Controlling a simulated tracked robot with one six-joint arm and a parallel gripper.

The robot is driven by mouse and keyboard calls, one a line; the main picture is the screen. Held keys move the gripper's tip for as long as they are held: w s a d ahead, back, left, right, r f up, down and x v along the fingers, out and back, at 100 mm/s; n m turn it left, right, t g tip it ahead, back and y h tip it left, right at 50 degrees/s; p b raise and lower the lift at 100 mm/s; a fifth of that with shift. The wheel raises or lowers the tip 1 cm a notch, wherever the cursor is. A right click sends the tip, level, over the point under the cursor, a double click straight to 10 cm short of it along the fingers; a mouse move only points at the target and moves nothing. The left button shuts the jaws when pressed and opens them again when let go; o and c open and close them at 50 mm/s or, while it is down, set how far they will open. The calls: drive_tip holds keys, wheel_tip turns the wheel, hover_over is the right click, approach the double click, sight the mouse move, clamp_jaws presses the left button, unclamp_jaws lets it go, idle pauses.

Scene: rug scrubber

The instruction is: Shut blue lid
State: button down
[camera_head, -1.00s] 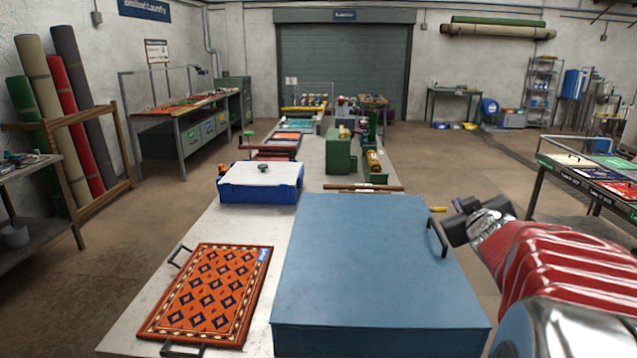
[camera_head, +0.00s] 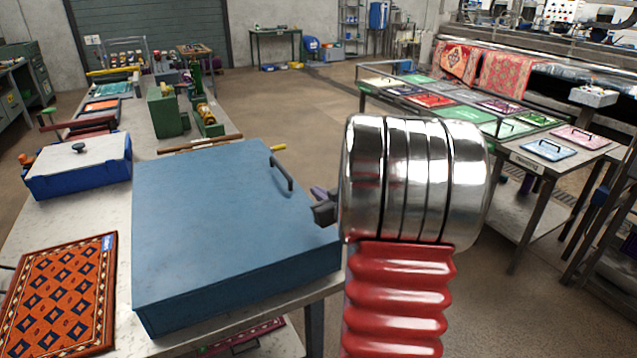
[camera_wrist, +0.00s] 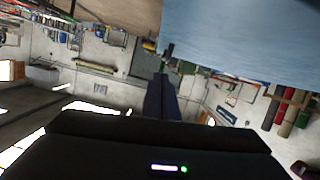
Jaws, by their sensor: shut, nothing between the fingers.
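The blue lid (camera_head: 215,215) is a broad flat panel on top of a large box on the bench, in the middle of the head view. It lies level and looks down on the box. A dark bar handle (camera_head: 282,174) stands near its right edge. My gripper (camera_head: 318,203) is shut and empty, beside the lid's right edge and nearer the camera than the handle. I cannot tell whether it touches the lid. In the wrist view, the gripper fingers (camera_wrist: 161,98) are together, and the lid (camera_wrist: 240,40) fills the upper right.
A patterned orange rug sample (camera_head: 60,295) lies on the bench at left. A blue box with a white top (camera_head: 80,165) stands behind it. A wooden rod (camera_head: 200,143) and green equipment (camera_head: 166,112) are behind the lid. Open floor (camera_head: 310,110) lies beyond the bench's right side.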

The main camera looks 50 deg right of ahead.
drive_tip(key=shift+d+f, duration=0.15)
drive_tip(key=shift+f, duration=0.6)
drive_tip(key=shift+r, duration=0.1)
drive_tip(key=shift+r, duration=0.5)
drive_tip(key=r+v, duration=0.2)
drive_tip(key=v, duration=0.8)
drive_tip(key=shift+d+r, duration=0.15)
drive_tip(key=shift+r, duration=0.2)
drive_tip(key=shift+s, duration=0.1)
drive_tip(key=shift+r, duration=0.1)
